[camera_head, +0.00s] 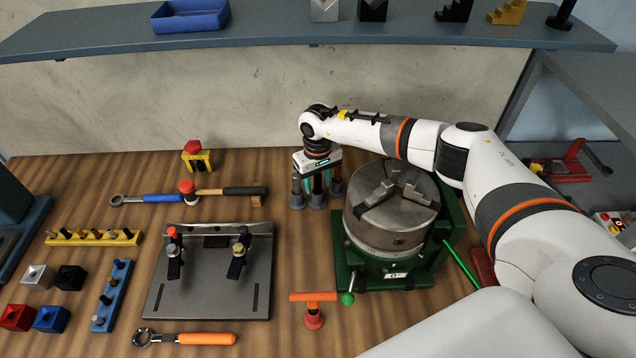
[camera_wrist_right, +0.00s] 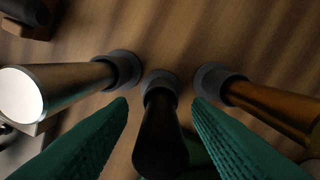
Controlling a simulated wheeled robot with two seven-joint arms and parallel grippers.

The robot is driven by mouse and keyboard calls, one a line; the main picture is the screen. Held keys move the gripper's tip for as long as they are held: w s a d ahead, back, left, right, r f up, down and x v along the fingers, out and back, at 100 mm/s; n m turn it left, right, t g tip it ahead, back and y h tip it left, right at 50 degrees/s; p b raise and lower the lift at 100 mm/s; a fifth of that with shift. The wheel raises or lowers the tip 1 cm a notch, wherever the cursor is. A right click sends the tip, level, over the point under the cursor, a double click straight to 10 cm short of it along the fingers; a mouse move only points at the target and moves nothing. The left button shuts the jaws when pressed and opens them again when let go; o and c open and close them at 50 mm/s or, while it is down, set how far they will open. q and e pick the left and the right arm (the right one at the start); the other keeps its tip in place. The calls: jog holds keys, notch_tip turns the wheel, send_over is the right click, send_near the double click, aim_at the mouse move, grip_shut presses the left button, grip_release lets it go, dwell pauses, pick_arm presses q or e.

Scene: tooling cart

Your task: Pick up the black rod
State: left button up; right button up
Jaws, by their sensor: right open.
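The black rod (camera_wrist_right: 160,140) stands upright in a round grey base, between a silver rod (camera_wrist_right: 55,88) and a copper-brown rod (camera_wrist_right: 275,108) in the right wrist view. My right gripper (camera_wrist_right: 160,103) is open, with one green finger on each side of the black rod. I cannot tell whether the fingers touch it. In the head view my right gripper (camera_head: 318,178) is down among the rods, left of the chuck, and partly hides them. My left gripper is not in view.
A grey chuck (camera_head: 378,232) on a green base stands right of the rods. A metal fixture plate (camera_head: 210,290) with clamps lies to the left. A hammer (camera_head: 225,191) lies further left, and an orange T-handled tool (camera_head: 313,297) stands in front. A shelf (camera_head: 290,38) runs above.

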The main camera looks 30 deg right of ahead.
jog(key=shift+f, duration=0.35)
jog(key=shift+w+r, duration=0.1)
grip_shut()
